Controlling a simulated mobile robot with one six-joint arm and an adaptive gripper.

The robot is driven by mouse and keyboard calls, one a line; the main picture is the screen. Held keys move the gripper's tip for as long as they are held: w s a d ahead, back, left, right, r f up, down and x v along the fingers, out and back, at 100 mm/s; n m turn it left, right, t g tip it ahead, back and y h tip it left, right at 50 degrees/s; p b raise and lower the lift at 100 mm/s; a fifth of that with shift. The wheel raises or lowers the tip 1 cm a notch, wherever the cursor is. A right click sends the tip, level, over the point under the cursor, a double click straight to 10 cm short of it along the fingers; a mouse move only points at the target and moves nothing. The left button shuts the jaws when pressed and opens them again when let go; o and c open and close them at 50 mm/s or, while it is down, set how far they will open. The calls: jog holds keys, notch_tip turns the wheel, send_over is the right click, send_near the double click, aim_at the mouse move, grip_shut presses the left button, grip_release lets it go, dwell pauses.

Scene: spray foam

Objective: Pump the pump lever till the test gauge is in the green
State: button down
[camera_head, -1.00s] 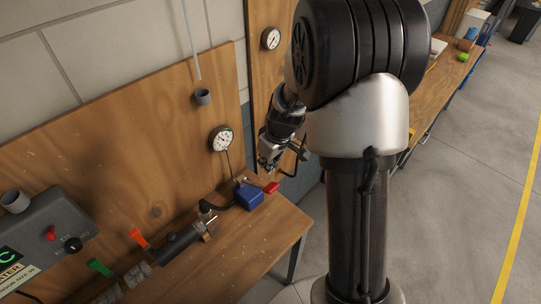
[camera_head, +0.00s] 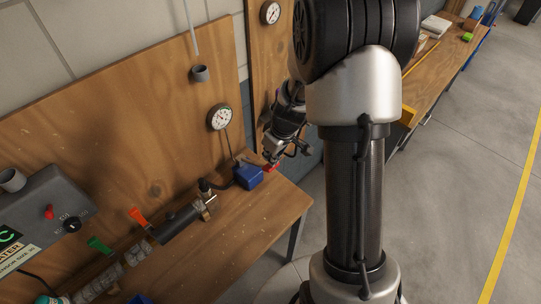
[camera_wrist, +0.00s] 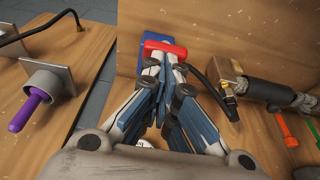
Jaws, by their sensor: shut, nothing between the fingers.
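The blue pump body (camera_head: 249,178) sits near the right end of the wooden bench, below the round test gauge (camera_head: 220,117) on the wood panel. The gauge's needle is too small to read for certain. The red pump lever (camera_wrist: 165,48) lies across the blue pump in the wrist view, just past my fingertips. My gripper (camera_wrist: 163,66) is shut and empty, its tips at or very near the lever's near edge; touching cannot be told. In the head view my gripper (camera_head: 272,157) is at the lever and partly hides it.
A pipe run with an orange handle (camera_head: 138,217) and a green handle (camera_head: 99,245) lies along the bench. A grey control box (camera_head: 45,225) stands at left. A second gauge (camera_head: 270,12) is higher up. A purple rod (camera_wrist: 30,112) sits in a grey socket.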

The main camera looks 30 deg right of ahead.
jog(key=shift+s+d+f+b, duration=0.15)
jog(key=shift+s+f+b, duration=0.25)
jog(key=shift+b, duration=0.2)
jog(key=shift+f, duration=0.2)
jog(key=shift+s+d+f+b, duration=0.15)
jog(key=shift+s+f+b, duration=0.35)
jog(key=shift+b, duration=0.7)
jog(key=s+d+f+b, duration=0.1)
jog(key=s+f+b, duration=0.2)
jog(key=f+b, duration=0.4)
jog(key=b, duration=0.4)
jog(key=shift+s+d+f+b, duration=0.15)
jog(key=shift+s+f+b, duration=0.1)
jog(key=shift+f+b, duration=0.15)
jog(key=s+d+r+p, duration=0.2)
jog(key=s+r+p, duration=0.2)
jog(key=r, duration=0.7)
jog(key=shift+s+r+p, duration=0.25)
jog(key=shift+s+p, duration=0.15)
jog(key=shift+s, duration=0.6)
